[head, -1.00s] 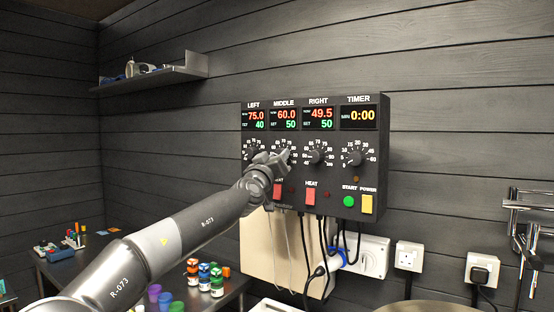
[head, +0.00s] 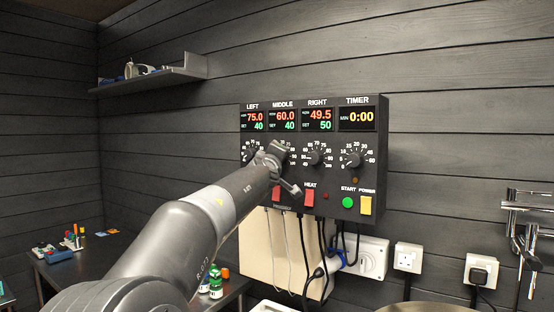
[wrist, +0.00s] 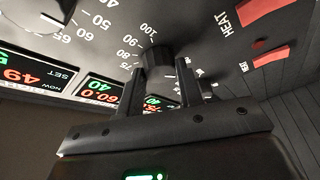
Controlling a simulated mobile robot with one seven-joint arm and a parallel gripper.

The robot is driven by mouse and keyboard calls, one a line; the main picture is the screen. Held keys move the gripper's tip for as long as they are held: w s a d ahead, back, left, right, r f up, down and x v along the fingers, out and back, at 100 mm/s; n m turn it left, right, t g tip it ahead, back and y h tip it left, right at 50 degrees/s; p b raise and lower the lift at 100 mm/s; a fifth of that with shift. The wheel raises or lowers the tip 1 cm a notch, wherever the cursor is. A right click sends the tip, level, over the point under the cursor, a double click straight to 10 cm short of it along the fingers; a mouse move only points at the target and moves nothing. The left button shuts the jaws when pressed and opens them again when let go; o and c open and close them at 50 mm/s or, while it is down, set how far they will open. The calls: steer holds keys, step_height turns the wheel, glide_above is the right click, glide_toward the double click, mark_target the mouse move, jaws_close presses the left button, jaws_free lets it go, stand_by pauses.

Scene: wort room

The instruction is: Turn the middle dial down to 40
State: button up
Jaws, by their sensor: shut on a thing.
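The control panel (head: 374,120) hangs on the dark wall with dials under its displays. The middle display (head: 285,119) reads NOW 60.0 and SET 40. My gripper (wrist: 163,80) is shut on the middle dial (wrist: 154,58), a dark knob between the two fingers in the wrist view. In the head view my wrist hides most of this dial; part of its number scale shows. The left display (head: 253,119) reads 75.0 and SET 40. The right display (head: 317,119) reads 49.5 and SET 50.
The right dial (head: 317,155) and timer dial (head: 354,157) are beside my gripper. Red heat switches (head: 308,197), a green start button (head: 348,202) and a yellow power switch (head: 365,205) sit below. Cables hang under the panel. A shelf (head: 160,78) is at upper left.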

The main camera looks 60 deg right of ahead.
stand_by(0.4)
steer(key=o, duration=1)
steer(key=shift+v, duration=5.35)
steer(key=shift+r, duration=0.1)
